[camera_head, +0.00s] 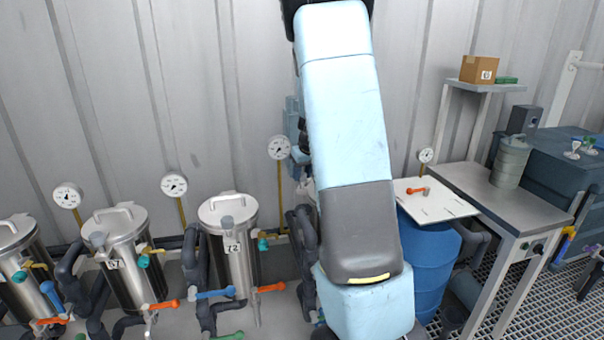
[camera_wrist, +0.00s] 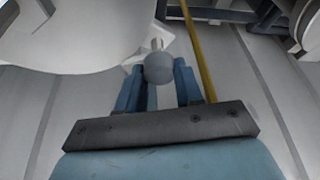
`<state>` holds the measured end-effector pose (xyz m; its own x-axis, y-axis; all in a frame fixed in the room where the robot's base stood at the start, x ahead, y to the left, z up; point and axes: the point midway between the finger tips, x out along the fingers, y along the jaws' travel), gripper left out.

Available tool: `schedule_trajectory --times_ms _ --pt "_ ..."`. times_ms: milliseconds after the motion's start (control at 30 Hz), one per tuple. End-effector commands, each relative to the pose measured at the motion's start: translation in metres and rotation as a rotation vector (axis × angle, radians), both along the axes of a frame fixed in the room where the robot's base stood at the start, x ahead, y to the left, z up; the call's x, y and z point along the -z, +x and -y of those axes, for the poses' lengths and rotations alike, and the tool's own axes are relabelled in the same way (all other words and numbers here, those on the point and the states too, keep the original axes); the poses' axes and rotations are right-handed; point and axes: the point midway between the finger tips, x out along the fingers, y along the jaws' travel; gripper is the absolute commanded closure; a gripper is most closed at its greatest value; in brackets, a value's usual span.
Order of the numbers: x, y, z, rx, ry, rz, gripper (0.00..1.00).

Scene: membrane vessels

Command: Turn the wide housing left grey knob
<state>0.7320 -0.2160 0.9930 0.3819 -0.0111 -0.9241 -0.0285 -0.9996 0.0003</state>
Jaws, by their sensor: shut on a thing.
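The grey knob (camera_wrist: 158,66) is round and sits between the two blue fingers of my gripper (camera_wrist: 158,75) in the wrist view. The fingers are shut on it. A pale metal fitting shows just behind the knob. The large pale rounded body (camera_wrist: 75,42) at the upper left of the wrist view looks like the wide housing; only part of it is in frame. In the head view my arm covers the middle of the picture and hides the knob and most of what stands behind it.
Several steel vessels with gauges, such as vessel 72 (camera_head: 236,255), stand left of my arm with pipes and coloured valve handles. A blue barrel (camera_head: 432,262) and a metal table (camera_head: 470,190) stand to the right. A yellow pipe (camera_wrist: 196,45) runs close beside my fingers.

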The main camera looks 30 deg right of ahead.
Motion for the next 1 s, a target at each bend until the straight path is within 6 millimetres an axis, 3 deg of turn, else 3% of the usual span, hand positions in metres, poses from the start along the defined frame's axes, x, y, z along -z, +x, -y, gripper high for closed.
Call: schedule_trajectory --times_ms 1000 --pt "0.0003 0.0018 -0.0036 0.650 -0.001 0.000 0.95"
